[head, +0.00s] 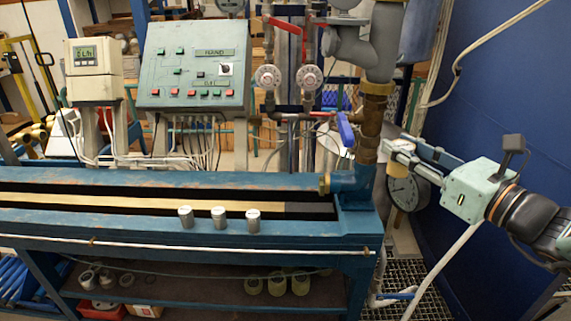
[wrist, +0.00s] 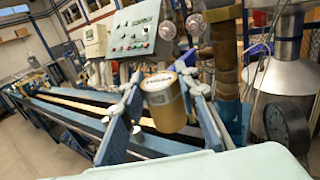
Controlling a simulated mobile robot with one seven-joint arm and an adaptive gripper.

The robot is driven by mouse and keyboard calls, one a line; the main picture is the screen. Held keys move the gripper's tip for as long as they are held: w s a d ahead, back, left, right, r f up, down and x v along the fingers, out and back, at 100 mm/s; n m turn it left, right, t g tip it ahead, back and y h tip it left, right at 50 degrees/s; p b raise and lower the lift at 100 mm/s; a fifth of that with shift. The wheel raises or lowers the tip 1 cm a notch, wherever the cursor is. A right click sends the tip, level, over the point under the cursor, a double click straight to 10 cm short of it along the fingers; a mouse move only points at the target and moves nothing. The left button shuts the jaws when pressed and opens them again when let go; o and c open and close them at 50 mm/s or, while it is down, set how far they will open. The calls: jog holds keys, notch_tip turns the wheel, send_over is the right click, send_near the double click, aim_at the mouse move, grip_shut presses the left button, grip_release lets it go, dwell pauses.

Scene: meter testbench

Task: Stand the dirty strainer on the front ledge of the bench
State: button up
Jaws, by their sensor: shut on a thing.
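My gripper (head: 402,152) is raised at the right end of the bench, beside the vertical pipe. In the wrist view my gripper (wrist: 162,92) is shut on a tan, yellowish cylinder (wrist: 166,112) with a grey patch on its side, which looks like the strainer. It is clear of any surface; how dirty it is I cannot tell. The blue front ledge (head: 310,228) of the bench runs below and to the left. Three silver cylinders, left (head: 186,216), middle (head: 219,217) and right (head: 253,220), stand upright on it.
The vertical pipe (head: 369,130) with a blue lever (head: 346,130) stands close left of my gripper. A round gauge (head: 405,193) hangs just below it. A control panel (head: 195,65) stands behind the bench. The ledge is bare right of the silver cylinders.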

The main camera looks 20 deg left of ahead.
jog(key=d+f, duration=0.4)
jog(key=f, duration=1.1)
jog(key=d+f+n+g+y, duration=0.1)
jog(key=d+f, duration=0.4)
jog(key=f, duration=0.9)
jog(key=shift+f+g, duration=0.3)
jog(key=shift+f, duration=0.05)
jog(key=shift+w+r, duration=0.1)
jog(key=shift+r, duration=0.05)
